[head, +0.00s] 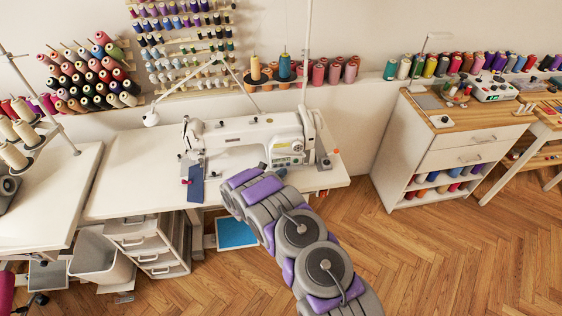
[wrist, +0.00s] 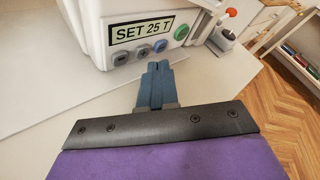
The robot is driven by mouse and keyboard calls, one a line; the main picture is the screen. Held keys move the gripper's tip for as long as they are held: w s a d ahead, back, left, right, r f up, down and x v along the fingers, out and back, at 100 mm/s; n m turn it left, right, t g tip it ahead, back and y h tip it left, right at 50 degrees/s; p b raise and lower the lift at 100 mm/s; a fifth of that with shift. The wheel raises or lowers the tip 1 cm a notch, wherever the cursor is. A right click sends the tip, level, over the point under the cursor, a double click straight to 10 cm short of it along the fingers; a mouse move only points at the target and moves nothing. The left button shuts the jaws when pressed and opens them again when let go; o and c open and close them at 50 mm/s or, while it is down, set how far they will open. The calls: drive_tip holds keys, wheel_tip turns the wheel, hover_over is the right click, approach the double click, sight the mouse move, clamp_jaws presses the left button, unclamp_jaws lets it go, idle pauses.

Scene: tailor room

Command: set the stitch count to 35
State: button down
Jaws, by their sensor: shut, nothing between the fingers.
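The white sewing machine (head: 245,133) stands on the white table, with its control panel at the right end of its body. In the wrist view its display (wrist: 142,31) reads "SET 25 T". Below the display is a row of dark round buttons: a minus button (wrist: 119,59), a plus button (wrist: 144,51) and another dark button (wrist: 160,45). A green button (wrist: 181,32) is to their right. My gripper (wrist: 157,68) is shut and empty, its blue fingertips just below the button row; I cannot tell whether they touch the panel. My arm partly covers the table front in the head view.
A small unit with a red knob (wrist: 231,13) stands right of the panel. The white sewing table (head: 115,190) has drawers (head: 150,240) beneath it. Thread spools line the back wall. A wooden-topped cabinet (head: 450,135) stands at the right, with clear floor before it.

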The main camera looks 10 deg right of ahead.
drive_tip(key=shift+s+p, duration=0.45)
drive_tip(key=shift+s, duration=2.55)
idle(0.5)
